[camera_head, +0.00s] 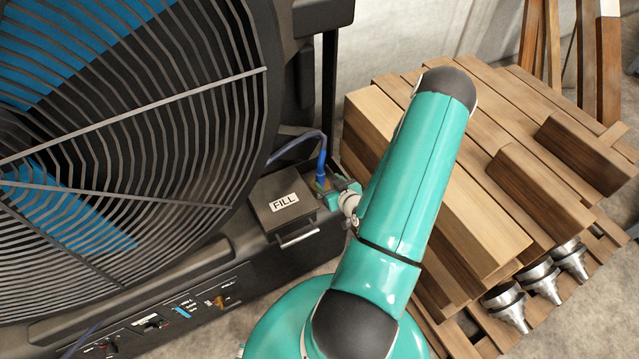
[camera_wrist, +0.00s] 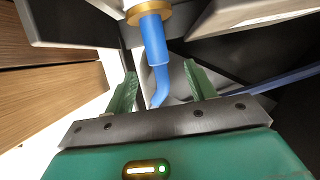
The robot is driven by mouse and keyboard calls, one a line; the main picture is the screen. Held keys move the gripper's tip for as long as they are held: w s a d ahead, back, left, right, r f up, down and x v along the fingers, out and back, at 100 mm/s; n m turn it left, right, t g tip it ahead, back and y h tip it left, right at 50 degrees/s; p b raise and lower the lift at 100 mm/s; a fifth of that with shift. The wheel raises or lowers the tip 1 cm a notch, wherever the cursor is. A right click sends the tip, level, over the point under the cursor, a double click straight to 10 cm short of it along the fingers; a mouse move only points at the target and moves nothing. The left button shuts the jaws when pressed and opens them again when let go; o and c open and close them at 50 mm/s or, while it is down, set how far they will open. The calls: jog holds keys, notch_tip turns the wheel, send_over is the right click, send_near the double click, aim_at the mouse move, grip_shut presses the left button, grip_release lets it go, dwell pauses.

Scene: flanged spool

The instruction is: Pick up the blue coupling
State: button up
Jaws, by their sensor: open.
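The blue coupling (camera_head: 321,168) stands beside the grey FILL box in the head view, with a blue hose curving off to the left. In the wrist view the blue coupling (camera_wrist: 155,42) hangs from a brass collar (camera_wrist: 149,11) at the top and bends into the hose lower down. My gripper (camera_wrist: 160,70) is open, with one green finger on each side of the blue piece and visible gaps between. In the head view my gripper (camera_head: 335,187) is small and partly hidden by my arm, close to the coupling.
The FILL box (camera_head: 284,204) with a metal handle sits just left of the coupling. A large black fan with a wire grille (camera_head: 130,150) fills the left side. Stacked wooden beams (camera_head: 440,200) stand close on the right, with several metal fittings (camera_head: 540,278) at their front.

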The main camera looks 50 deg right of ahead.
aim_at(323, 177)
jog(key=shift+x, duration=3.55)
jog(key=shift+d, duration=0.15)
grip_shut()
